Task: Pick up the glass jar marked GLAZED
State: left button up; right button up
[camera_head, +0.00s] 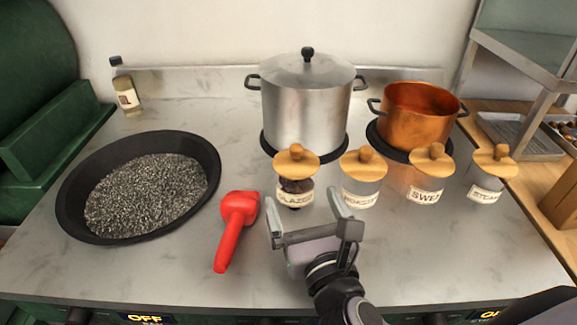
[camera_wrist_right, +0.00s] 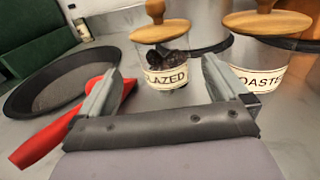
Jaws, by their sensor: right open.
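The glass jar marked GLAZED (camera_head: 296,188) stands upright on the grey counter, leftmost in a row of jars with round wooden lids. It holds dark chestnuts. It also shows in the right wrist view (camera_wrist_right: 165,72), ahead of and between the fingers. My right gripper (camera_head: 309,208) is open and empty, just in front of this jar and apart from it; its fingers also show in the right wrist view (camera_wrist_right: 162,80). My left gripper is not in view.
The ROASTED jar (camera_head: 361,190) stands close on the right, then two more jars. A steel pot (camera_head: 305,105) and copper pot (camera_head: 415,115) stand behind. A red scoop (camera_head: 236,225) and black pan (camera_head: 68,215) lie left.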

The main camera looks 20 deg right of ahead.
aim_at(299, 188)
jog(key=shift+w+r, duration=0.1)
jog(key=shift+w, duration=0.55)
jog(key=shift+w+d+r, duration=0.1)
jog(key=shift+w+d, duration=0.05)
jog(key=shift+w, duration=0.9)
jog(key=w, duration=0.4)
jog(key=shift+w+d, duration=0.2)
jog(key=shift+d, duration=0.1)
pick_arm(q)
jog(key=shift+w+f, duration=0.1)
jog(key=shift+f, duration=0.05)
pick_arm(e)
jog(key=c, duration=1.2)
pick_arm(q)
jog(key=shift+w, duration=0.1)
pick_arm(e)
jog(key=shift+r, duration=0.1)
